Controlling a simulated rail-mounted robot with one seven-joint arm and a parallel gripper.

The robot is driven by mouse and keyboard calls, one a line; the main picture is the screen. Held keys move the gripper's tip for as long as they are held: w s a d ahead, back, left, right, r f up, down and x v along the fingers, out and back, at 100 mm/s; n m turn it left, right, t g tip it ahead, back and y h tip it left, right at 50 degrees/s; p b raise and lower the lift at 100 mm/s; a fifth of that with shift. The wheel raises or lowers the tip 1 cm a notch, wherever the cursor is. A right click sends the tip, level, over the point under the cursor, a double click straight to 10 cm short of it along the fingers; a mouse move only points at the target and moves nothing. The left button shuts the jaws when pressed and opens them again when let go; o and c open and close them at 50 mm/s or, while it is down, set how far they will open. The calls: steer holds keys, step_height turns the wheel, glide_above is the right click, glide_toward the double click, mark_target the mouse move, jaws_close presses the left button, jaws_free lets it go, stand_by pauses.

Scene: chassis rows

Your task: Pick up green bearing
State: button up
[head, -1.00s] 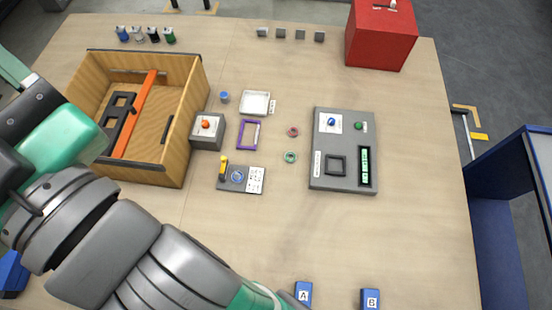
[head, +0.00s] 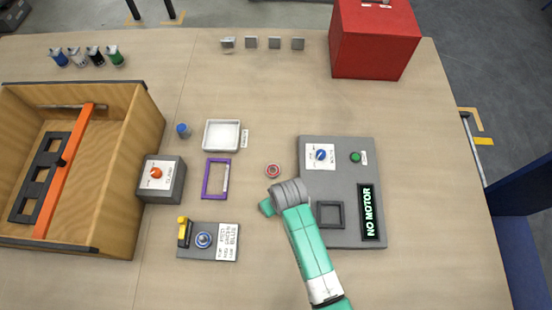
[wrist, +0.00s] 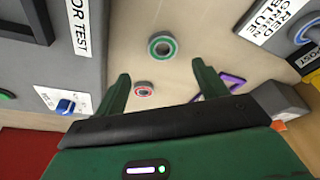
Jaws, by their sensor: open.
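The green bearing (wrist: 162,46) is a small ring lying flat on the wooden table in the wrist view. It is just beyond my open, empty fingertips (wrist: 161,76), roughly in line with the gap between them and apart from both.
A grey panel (head: 347,185) with a "NO MOTOR" display stands right of my gripper. A purple frame (head: 206,180), a white tray (head: 222,121), a grey knob box (head: 165,196) and a yellow-handled plate (head: 190,254) stand left. A wooden box (head: 149,130) is farther left.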

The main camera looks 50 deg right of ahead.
steer(key=shift+a+f, duration=0.15)
steer(key=shift+f, duration=0.2)
steer(key=b+x, duration=0.2)
steer(key=x, duration=0.5)
steer(key=shift+a, duration=0.1)
steer(key=c, duration=1.1)
step_height(320, 180, up, 10)
steer(key=shift+r+p, duration=0.1)
steer(key=shift+p, duration=1.05)
steer(key=shift+p, duration=0.4)
